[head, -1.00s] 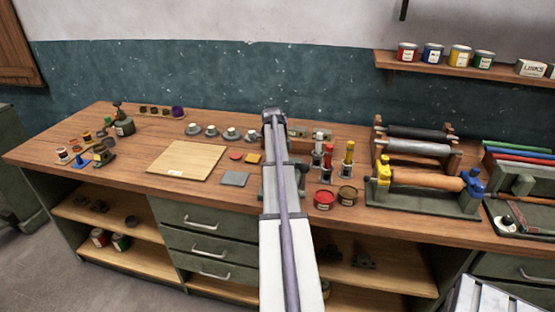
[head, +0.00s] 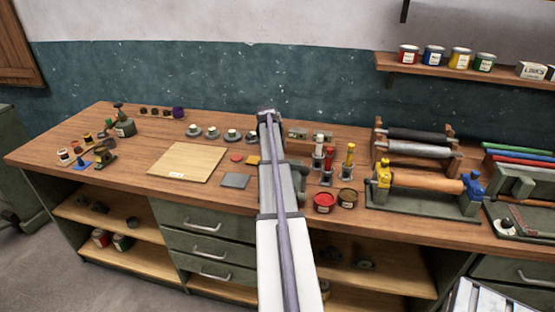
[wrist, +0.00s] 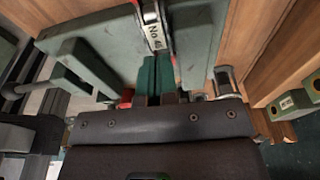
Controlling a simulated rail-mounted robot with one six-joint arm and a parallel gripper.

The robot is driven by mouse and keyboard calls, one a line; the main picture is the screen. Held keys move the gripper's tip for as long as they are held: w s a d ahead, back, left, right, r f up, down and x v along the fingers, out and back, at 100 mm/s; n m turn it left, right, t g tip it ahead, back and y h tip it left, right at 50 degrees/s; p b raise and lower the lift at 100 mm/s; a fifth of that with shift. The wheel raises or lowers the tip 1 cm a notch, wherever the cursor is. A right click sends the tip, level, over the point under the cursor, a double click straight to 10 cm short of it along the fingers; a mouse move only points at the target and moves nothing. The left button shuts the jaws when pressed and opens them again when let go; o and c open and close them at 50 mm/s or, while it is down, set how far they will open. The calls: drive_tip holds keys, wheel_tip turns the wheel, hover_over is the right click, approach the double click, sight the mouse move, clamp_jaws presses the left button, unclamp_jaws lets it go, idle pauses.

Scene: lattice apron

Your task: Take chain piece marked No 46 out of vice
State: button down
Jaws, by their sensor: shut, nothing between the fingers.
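The chain piece with a white label reading "No 46" (wrist: 153,37) shows at the top of the wrist view. It sits upright between the green jaws of the vice (wrist: 96,47); its far end is cut off by the picture edge. My gripper (wrist: 157,62) has its dark green fingers shut together, empty, just short of the label. I cannot tell whether the fingertips touch the piece. In the head view the vice (head: 299,178) is mostly behind my arm, and the chain piece and my fingers are hidden.
Red and brown tins (head: 324,202) and upright coloured tools stand right of the vice. A roller rack (head: 425,200) lies further right. A grey plate (head: 235,180) and pale board (head: 187,160) lie to the left. The front bench edge is close to the vice.

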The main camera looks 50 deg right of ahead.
drive_tip(key=w+a, duration=0.1)
drive_tip(key=w, duration=0.2)
drive_tip(key=w+a, duration=0.1)
drive_tip(key=w, duration=0.3)
drive_tip(key=w+a, duration=0.2)
drive_tip(key=w, duration=0.2)
drive_tip(key=shift+w, duration=0.25)
